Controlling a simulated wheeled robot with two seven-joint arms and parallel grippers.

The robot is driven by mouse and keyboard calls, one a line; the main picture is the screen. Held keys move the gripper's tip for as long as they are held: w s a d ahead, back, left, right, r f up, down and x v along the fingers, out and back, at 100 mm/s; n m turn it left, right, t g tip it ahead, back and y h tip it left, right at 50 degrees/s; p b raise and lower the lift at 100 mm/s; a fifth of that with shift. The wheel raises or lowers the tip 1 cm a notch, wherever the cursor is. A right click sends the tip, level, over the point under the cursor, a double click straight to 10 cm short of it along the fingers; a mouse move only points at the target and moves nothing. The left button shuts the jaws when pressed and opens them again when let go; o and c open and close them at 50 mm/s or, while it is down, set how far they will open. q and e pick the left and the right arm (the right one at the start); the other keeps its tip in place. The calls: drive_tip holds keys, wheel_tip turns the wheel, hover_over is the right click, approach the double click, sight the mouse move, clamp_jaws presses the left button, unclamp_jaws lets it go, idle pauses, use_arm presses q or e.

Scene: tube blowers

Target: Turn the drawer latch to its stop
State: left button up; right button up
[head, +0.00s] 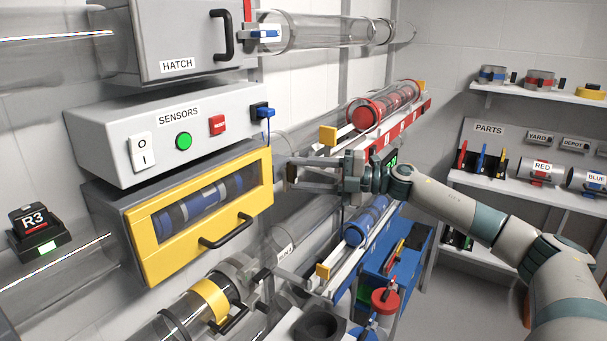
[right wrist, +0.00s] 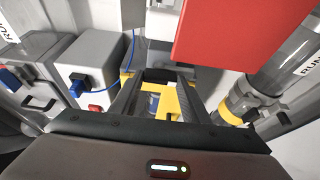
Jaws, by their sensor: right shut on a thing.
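The yellow-framed drawer (head: 262,163) sits in a grey housing, with a window showing a blue tube part and a black handle (head: 226,232). It looks closed. My right gripper (head: 298,174) is at the drawer's right end, just beyond the frame's upper right corner. It is shut on a small dark piece (head: 291,173), which seems to be the drawer latch; the fingers hide most of it, so its angle cannot be told. In the right wrist view the fingers (right wrist: 157,88) reach forward with a dark piece and yellow surface between them. My left gripper is not in view.
The SENSORS box (head: 180,135) is above the drawer, and the HATCH box (head: 180,40) above that. A rack with red tubes (head: 385,105) is behind my right gripper, and a blue tube (head: 365,222) lies below it. A clear tube with a yellow band (head: 210,300) runs below the drawer.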

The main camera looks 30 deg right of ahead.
idle(0.4)
drive_tip(key=o, duration=1)
drive_tip(key=shift+o, duration=0.2)
drive_tip(key=shift+s+d+f, duration=0.1)
